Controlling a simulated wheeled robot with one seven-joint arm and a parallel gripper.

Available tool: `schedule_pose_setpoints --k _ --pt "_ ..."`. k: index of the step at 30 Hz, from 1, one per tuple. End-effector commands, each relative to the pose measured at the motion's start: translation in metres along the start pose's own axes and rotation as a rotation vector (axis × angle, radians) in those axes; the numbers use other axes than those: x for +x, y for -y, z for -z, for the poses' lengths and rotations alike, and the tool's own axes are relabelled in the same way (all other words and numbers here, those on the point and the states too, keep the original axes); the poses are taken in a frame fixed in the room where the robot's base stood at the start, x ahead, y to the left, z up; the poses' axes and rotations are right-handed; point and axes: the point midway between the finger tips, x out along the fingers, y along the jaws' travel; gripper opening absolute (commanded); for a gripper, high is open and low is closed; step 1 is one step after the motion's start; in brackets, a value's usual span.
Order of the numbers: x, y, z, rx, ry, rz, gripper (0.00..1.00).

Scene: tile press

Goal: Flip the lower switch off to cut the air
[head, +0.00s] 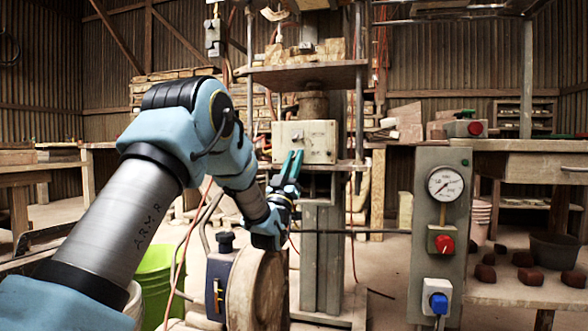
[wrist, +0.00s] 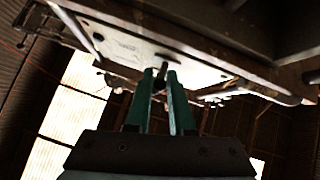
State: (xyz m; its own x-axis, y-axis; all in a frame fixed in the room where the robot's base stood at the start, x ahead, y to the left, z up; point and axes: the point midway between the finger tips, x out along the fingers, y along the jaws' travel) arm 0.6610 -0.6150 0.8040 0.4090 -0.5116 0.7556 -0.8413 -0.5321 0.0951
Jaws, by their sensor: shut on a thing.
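A pale switch box (head: 318,142) with small dark marks on its face is fixed to the front of the press. My gripper (head: 292,165) is at the lower left part of this box, its green fingers pointing up. In the wrist view, the underside and face of a pale plate (wrist: 130,45) fill the upper part. A small dark switch lever (wrist: 161,70) sticks out between the green fingertips of my gripper (wrist: 162,82), which are closed on it. The fingers hide part of the lever, and its on or off position is not clear.
A grey panel (head: 430,270) on the right carries a gauge (head: 445,184), a red knob (head: 444,244) and a blue knob (head: 438,303). A round drum-like machine (head: 257,290) stands below my gripper. A green bucket (head: 154,278) is at the left. A workbench (head: 530,295) is at the right.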

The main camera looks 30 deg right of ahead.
Motion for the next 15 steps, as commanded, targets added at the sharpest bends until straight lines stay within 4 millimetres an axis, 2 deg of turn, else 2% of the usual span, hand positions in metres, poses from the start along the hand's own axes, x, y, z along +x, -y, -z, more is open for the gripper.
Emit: schedule_pose_setpoints --k 14,15 --pt "-0.0002 -0.0017 -0.0010 -0.003 -0.010 -0.006 0.00" --pt "-0.0002 -0.0017 -0.0010 -0.002 -0.010 -0.006 0.22"
